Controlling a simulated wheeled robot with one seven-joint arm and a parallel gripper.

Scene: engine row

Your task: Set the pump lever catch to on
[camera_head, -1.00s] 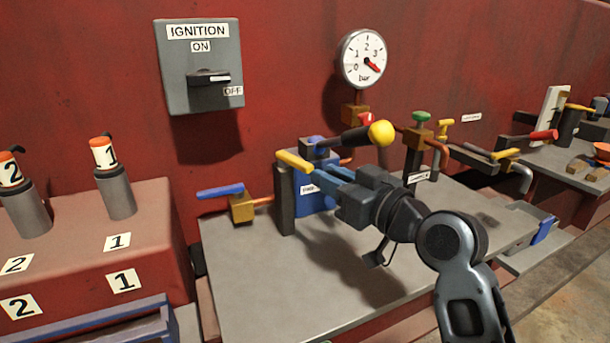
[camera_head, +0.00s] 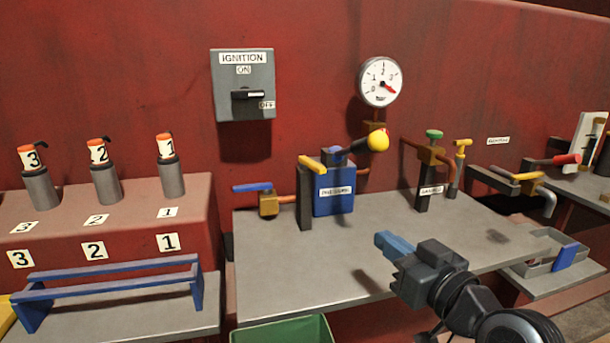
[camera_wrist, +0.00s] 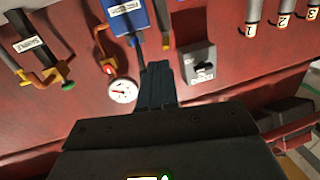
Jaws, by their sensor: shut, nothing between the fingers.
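The blue pump (camera_head: 334,202) stands on the grey bench. Its dark lever ends in a yellow ball (camera_head: 378,140) raised to the upper right. A dark post (camera_head: 304,203) stands just left of the pump, with a yellow catch handle (camera_head: 312,163) across its top. I cannot read any on or off mark for it. My gripper (camera_head: 386,241) is shut and empty above the bench, right and in front of the pump, touching nothing visible. In the wrist view, my shut fingers (camera_wrist: 158,88) point towards the red wall, and the blue pump (camera_wrist: 128,16) shows upside down.
The ignition box (camera_head: 242,85) and pressure gauge (camera_head: 380,82) are on the red wall. A blue-handled valve (camera_head: 268,203) is left of the post. A green-topped valve (camera_head: 433,136) stands to the right. Numbered cylinders and a blue rail (camera_head: 110,282) are at left. The front bench surface is clear.

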